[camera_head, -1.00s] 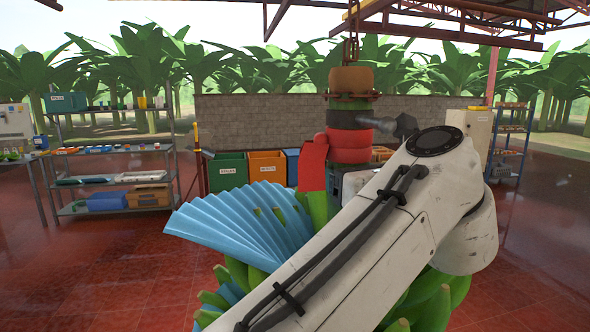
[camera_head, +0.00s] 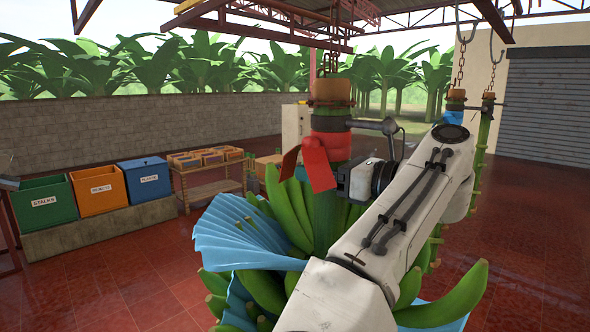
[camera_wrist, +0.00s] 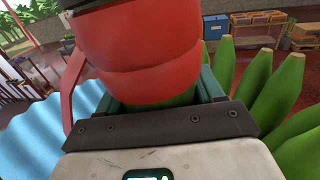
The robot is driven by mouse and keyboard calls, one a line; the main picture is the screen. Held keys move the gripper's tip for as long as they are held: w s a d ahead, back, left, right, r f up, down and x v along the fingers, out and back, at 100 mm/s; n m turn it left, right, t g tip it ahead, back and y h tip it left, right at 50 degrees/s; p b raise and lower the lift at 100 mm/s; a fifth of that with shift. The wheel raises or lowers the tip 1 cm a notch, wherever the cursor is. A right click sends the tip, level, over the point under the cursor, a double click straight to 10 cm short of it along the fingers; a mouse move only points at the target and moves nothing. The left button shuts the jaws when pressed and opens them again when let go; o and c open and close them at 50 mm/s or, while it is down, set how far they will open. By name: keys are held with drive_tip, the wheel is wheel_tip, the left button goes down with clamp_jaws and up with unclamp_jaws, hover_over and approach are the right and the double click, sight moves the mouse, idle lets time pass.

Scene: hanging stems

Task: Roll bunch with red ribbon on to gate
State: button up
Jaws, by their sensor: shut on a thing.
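The banana bunch (camera_head: 292,211) hangs upright from a chain, with green fruit and a pleated blue sheet (camera_head: 235,236) around it. A red ribbon (camera_head: 318,165) with loose tails is wrapped round its stem near the top; it also fills the upper wrist view (camera_wrist: 140,45). My gripper (camera_head: 330,182) is at the stem just below the ribbon. In the wrist view my gripper (camera_wrist: 165,100) is shut on the stem, with a finger on each side. The fingertips are mostly hidden in the head view. I cannot make out the gate.
Green, orange and blue bins (camera_head: 97,188) stand on a low ledge at left. A wooden table with trays (camera_head: 207,158) is behind the bunch. Another hanging stem with a blue band (camera_head: 454,117) is at right, before a grey shutter (camera_head: 545,105). Red floor is open at right.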

drive_tip(key=shift+w+a, duration=0.1)
idle(0.3)
drive_tip(key=o, duration=1.4)
drive_tip(key=b, duration=0.3)
hover_over(357, 214)
drive_tip(key=shift+w, duration=0.1)
